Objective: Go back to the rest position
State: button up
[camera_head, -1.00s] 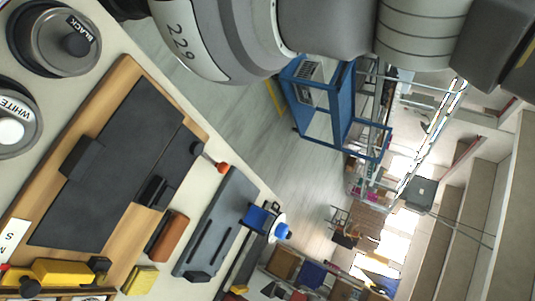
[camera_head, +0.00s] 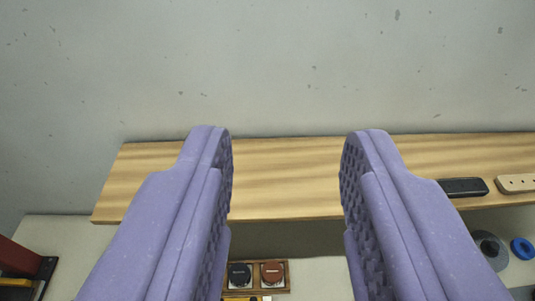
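My gripper (camera_head: 289,142) shows as two purple, textured fingers reaching up from the bottom of the view. The fingers are wide apart and nothing is between them, so it is open and empty. Behind and between the fingers is a wooden shelf (camera_head: 285,178) in front of a grey wall. I see no marker of a rest position. The rest of my arm is out of view.
A black block (camera_head: 463,188) and a pale block with holes (camera_head: 517,183) lie on the shelf at the right. Below are a small wooden tray (camera_head: 254,286) with two round tins, a grey round thing (camera_head: 489,248) and a blue ring (camera_head: 522,248). The wall (camera_head: 290,65) is bare.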

notch_tip(320, 180, down, 13)
jog(key=b, duration=1.3)
jog(key=shift+f, duration=0.15)
